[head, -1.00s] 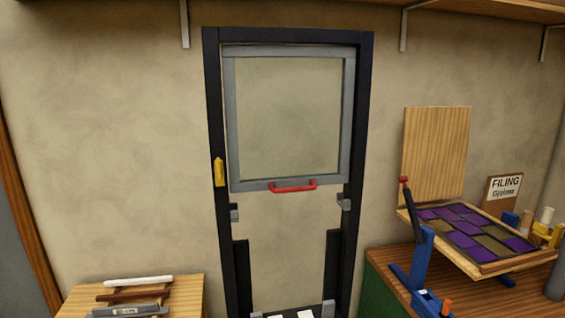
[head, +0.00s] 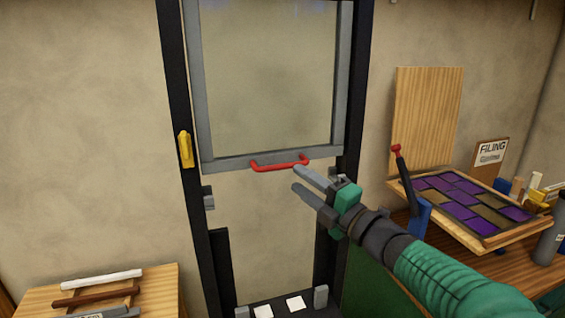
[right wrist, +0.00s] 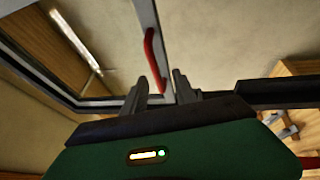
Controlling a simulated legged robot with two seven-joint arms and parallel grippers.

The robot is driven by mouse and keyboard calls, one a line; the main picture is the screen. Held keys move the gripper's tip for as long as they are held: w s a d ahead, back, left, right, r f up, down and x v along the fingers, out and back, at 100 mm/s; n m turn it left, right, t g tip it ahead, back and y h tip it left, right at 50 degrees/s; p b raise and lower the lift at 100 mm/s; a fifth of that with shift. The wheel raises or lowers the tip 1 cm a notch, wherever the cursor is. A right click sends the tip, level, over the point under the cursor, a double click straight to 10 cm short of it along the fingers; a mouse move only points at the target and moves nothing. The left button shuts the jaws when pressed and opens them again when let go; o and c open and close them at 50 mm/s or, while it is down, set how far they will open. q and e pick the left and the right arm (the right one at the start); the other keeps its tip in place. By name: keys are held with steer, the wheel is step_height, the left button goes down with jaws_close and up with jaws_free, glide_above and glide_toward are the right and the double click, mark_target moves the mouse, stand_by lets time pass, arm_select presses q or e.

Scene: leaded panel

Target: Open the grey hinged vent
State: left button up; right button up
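The vent is a clear pane in a grey frame (head: 240,159), set in a tall dark upright frame (head: 176,95). A red bar handle (head: 280,167) sits on that rail. My right gripper (head: 296,179) is open and empty just below the handle's right end, fingers pointing toward it. In the right wrist view the handle (right wrist: 152,55) runs down toward the gap between the fingers (right wrist: 160,82); I cannot tell whether they touch. A yellow piece (head: 186,149) is on the left post. My left gripper is out of view.
A wooden bench (head: 480,268) at right holds a tilted tray of purple panes (head: 470,205), a blue clamp (head: 419,217) and a grey cylinder (head: 550,240). A low wooden table (head: 165,290) with strips stands at left. The wall between is clear.

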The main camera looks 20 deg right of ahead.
mark_target(280, 168)
steer(key=w+a, duration=0.1)
steer(key=w+a+r+p, duration=0.1)
steer(key=w+a, duration=0.1)
steer(key=w+a+r, duration=0.1)
steer(key=shift+w+a, duration=0.35)
steer(key=shift+w, duration=0.05)
steer(key=shift+w+d+f, duration=0.2)
steer(key=shift+w+d, duration=0.1)
steer(key=shift+w+d+f, duration=0.1)
steer(key=shift+d, duration=0.3)
steer(key=shift+c, duration=0.4)
steer(key=shift+d, duration=0.1)
steer(key=shift+c, duration=1.2)
steer(key=shift+a, duration=0.25)
jaws_close()
steer(key=shift+a, duration=0.1)
